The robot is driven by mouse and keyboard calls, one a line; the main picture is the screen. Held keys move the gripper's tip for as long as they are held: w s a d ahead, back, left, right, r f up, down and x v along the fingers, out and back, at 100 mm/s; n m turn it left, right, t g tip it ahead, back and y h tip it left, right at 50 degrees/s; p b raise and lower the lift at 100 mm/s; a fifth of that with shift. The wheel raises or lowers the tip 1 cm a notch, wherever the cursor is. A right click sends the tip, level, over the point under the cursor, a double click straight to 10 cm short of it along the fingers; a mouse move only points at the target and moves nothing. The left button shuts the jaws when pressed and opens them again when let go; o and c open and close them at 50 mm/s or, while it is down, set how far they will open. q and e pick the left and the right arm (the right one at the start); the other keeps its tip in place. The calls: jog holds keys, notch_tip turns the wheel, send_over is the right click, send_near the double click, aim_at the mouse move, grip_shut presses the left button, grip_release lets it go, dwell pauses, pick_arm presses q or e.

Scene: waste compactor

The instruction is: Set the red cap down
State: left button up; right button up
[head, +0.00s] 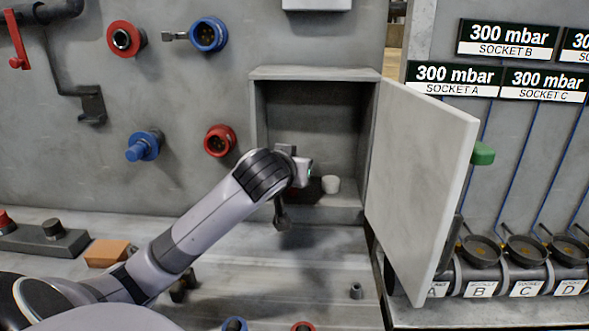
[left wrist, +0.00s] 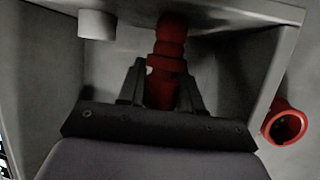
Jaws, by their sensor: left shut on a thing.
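The red cap (left wrist: 170,48) is a red stepped cylinder between the two dark fingers of my left gripper (left wrist: 160,88), which is shut on it. In the head view my left gripper (head: 312,182) reaches into the open wall cabinet (head: 315,73), near its floor; the cap is mostly hidden there, with only dark red showing. In the left wrist view, which looks turned over, the cap's far end reaches the cabinet floor (left wrist: 235,10); I cannot tell whether it bears on it. My right gripper is not in view.
A small white cylinder (head: 331,184) stands on the cabinet floor right of my gripper. The cabinet door (head: 420,180) is swung open to the right. A red socket (head: 219,141) is on the wall just left of the cabinet. An orange block (head: 107,253) lies on the ledge.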

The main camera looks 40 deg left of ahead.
pick_arm(q)
jog(key=shift+f, duration=0.1)
jog(key=o, duration=1)
jog(key=shift+s+d+r, duration=0.1)
jog(key=shift+r, duration=0.1)
jog(key=shift+b+v, duration=2)
jog(key=shift+v, duration=3.8)
